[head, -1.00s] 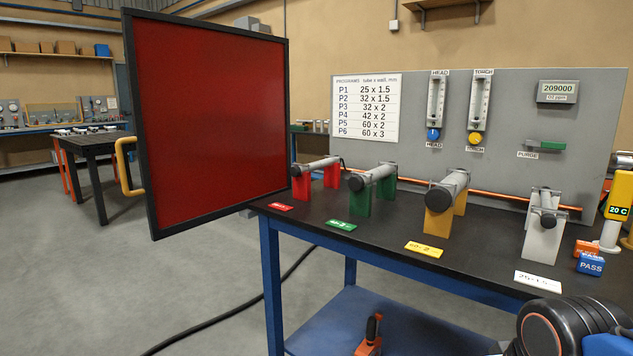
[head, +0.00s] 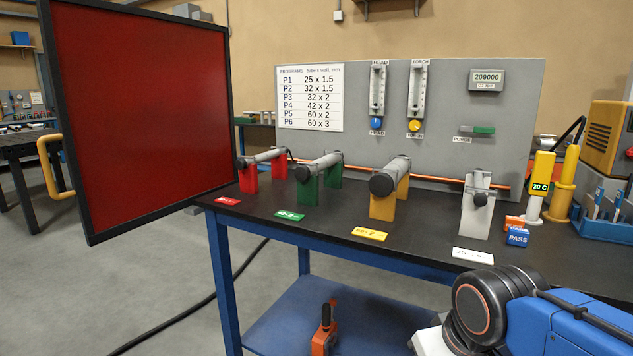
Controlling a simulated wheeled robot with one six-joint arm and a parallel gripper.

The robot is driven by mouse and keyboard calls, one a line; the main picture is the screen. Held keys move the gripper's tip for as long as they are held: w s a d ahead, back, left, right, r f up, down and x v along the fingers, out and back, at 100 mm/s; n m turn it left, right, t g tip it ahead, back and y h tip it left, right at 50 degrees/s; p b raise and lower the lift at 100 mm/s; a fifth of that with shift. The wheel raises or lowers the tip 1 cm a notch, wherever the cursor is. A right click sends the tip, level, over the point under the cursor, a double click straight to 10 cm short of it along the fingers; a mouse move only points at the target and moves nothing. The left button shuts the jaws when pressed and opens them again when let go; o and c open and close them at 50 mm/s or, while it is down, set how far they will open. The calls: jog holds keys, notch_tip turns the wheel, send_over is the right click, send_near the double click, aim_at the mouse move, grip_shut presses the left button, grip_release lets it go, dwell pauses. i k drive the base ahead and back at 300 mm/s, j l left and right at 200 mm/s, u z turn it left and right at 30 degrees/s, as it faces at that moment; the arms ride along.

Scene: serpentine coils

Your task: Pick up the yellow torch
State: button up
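On the dark workbench, a yellow stand (head: 382,207) carries a grey cylindrical torch (head: 398,167) with a dark round end facing me. The torch lies roughly level across the stand, and a yellow label (head: 370,234) lies in front. My blue and black arm shows at the lower right, in front of the bench. My gripper is not in view.
A red screen (head: 145,100) in a black frame stands at the left. A grey panel (head: 440,110) backs the bench. Orange and blue PASS blocks (head: 517,237), a yellow-and-white bottle with a 20 C display (head: 538,187) and a blue rack (head: 600,228) stand right. The bench front is mostly clear.

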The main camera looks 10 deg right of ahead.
aim_at(570, 165)
jog(key=k+z, duration=0.1)
jog(key=z, duration=1.25)
